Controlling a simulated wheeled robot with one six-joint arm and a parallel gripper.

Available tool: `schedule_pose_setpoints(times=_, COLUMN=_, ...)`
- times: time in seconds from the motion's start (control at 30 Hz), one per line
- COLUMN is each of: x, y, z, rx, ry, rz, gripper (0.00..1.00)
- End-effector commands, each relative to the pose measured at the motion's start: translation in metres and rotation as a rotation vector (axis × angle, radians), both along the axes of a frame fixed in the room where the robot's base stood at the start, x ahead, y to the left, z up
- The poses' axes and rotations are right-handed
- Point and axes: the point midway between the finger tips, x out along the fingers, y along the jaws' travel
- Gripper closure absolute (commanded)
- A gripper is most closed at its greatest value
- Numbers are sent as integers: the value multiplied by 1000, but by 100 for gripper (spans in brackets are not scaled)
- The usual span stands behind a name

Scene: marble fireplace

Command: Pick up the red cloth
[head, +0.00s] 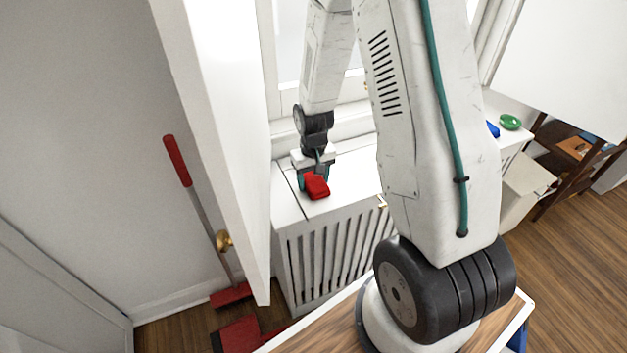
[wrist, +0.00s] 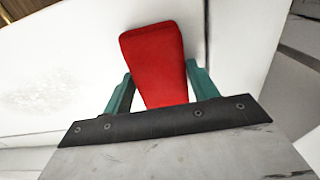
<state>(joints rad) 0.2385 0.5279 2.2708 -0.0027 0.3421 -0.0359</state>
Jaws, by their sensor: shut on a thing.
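The red cloth (head: 317,187) is a small bright red bundle at the white radiator cover's top, near its front left part. In the wrist view the red cloth (wrist: 156,62) sits between the two teal fingers of my gripper (wrist: 157,92). My gripper (head: 314,180) is shut on the cloth and points down at the cover top. I cannot tell whether the cloth still touches the surface. The fingers partly hide its lower sides.
The white slatted radiator cover (head: 340,262) stands below a window. A white door (head: 215,130) with a brass knob (head: 223,241) is close on the left. A green bowl (head: 510,122) and a blue object (head: 493,129) are at the right. A red-handled tool (head: 177,161) leans left.

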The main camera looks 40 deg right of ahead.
Motion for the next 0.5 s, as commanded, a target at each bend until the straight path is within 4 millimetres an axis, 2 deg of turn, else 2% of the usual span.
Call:
schedule_pose_setpoints(times=0.17, x=0, y=0, z=10, rx=0, ry=-1, rz=0, gripper=64)
schedule_pose_setpoints(times=0.37, x=1, y=0, z=36, rx=0, ry=-4, rz=0, gripper=64)
schedule_pose_setpoints(times=0.5, x=-26, y=-14, z=38, rx=1, ry=1, rz=-5, gripper=64)
